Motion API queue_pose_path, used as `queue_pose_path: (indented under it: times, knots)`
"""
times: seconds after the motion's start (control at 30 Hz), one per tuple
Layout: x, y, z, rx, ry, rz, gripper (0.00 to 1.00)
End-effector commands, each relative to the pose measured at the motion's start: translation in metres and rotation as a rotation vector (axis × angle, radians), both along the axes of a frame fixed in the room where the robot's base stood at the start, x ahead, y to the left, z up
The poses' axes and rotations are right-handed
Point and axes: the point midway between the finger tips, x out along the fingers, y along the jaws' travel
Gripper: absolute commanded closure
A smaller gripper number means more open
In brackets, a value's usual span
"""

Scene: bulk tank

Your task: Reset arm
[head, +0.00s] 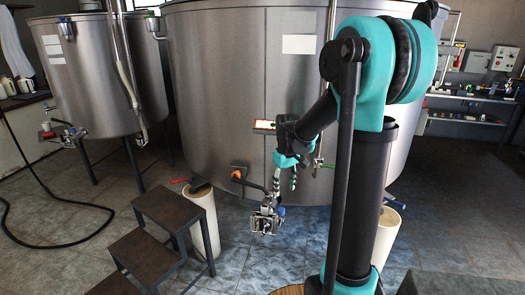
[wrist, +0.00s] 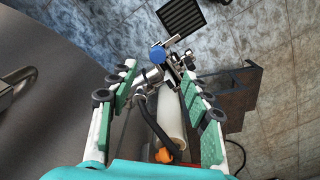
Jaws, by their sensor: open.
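My arm reaches out in front of the large steel tank (head: 215,100). My gripper (head: 285,182) points down beside the tank's lower front. In the wrist view my gripper (wrist: 158,65) is open, with green pads on both fingers and nothing held between them. A metal valve fitting with a blue knob (head: 266,220) sits below the gripper in the head view. In the wrist view the blue knob (wrist: 158,54) and fitting show beyond and between the fingertips; I cannot tell the exact gap.
Dark steps (head: 170,203) and a white cylinder (head: 203,222) stand left of the gripper. An orange fitting (head: 238,173) juts from the tank. A second tank (head: 100,75) stands at the left. A black hose (head: 60,205) lies on the floor. A shelf (head: 465,97) is at the right.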

Motion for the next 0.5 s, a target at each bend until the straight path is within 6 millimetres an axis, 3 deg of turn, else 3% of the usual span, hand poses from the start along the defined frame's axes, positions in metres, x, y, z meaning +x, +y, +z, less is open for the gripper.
queue_pose_path:
  times: [0.27, 0.5]
  knots:
    - [-0.089, -0.019, -0.013, 0.026, -0.143, -0.190, 0.51]
    - [-0.161, -0.030, -0.038, 0.063, -0.264, -0.352, 0.51]
